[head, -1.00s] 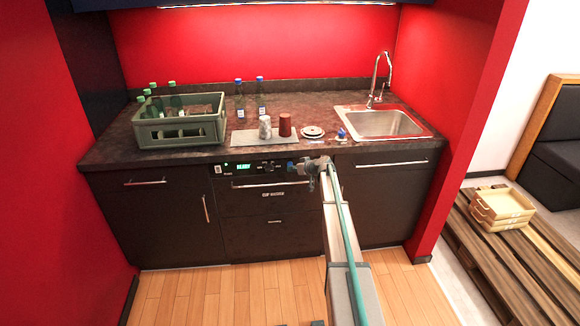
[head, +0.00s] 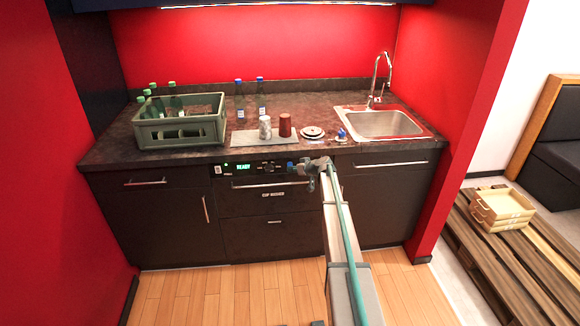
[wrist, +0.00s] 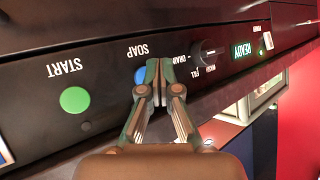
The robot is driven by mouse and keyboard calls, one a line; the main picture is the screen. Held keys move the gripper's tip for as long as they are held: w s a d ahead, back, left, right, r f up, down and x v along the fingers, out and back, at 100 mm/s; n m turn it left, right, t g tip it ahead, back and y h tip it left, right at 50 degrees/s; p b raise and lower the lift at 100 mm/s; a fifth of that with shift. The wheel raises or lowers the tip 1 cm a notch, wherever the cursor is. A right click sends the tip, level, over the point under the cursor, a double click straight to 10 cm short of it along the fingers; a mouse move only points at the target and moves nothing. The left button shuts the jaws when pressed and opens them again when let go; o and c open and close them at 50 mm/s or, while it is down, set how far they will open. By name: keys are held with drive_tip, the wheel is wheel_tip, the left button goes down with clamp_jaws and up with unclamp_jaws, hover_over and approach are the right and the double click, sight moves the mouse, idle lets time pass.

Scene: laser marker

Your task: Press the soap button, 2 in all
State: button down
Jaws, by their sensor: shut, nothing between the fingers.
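The blue soap button (wrist: 140,89) shows in the wrist view below the upside-down word SOAP, partly hidden by my fingers. My gripper (wrist: 155,82) is shut and empty, its fingertips in front of the button's right part. I cannot tell whether they touch or press it. In the head view my gripper (head: 297,167) is at the dark control panel (head: 248,169) under the counter edge. The green display (wrist: 243,50) reads READY.
A green START button (wrist: 74,99) is left of the soap button in the wrist view, and a black knob (wrist: 205,52) is to the right. The counter above holds a green crate (head: 180,132), cups, bottles and a sink (head: 385,122).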

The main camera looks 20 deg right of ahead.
drive_tip(key=shift+w+d+f+b, duration=0.1)
drive_tip(key=shift+w+b, duration=0.2)
drive_tip(key=shift+b, duration=0.35)
drive_tip(key=shift+w+d+b, duration=0.15)
drive_tip(key=shift+w+b, duration=0.3)
drive_tip(key=shift+b, duration=0.15)
idle(0.7)
drive_tip(key=shift+s, duration=0.1)
drive_tip(key=shift+s+a+b, duration=0.25)
drive_tip(key=shift+s+b, duration=0.4)
drive_tip(key=shift+b, duration=0.1)
drive_tip(key=shift+s, duration=0.1)
drive_tip(key=s+b, duration=0.1)
drive_tip(key=s, duration=0.1)
drive_tip(key=s+a+b, duration=0.1)
drive_tip(key=s+b, duration=0.1)
drive_tip(key=shift+s+a, duration=0.15)
drive_tip(key=shift+s, duration=0.15)
drive_tip(key=shift+s, duration=0.1)
idle(2.0)
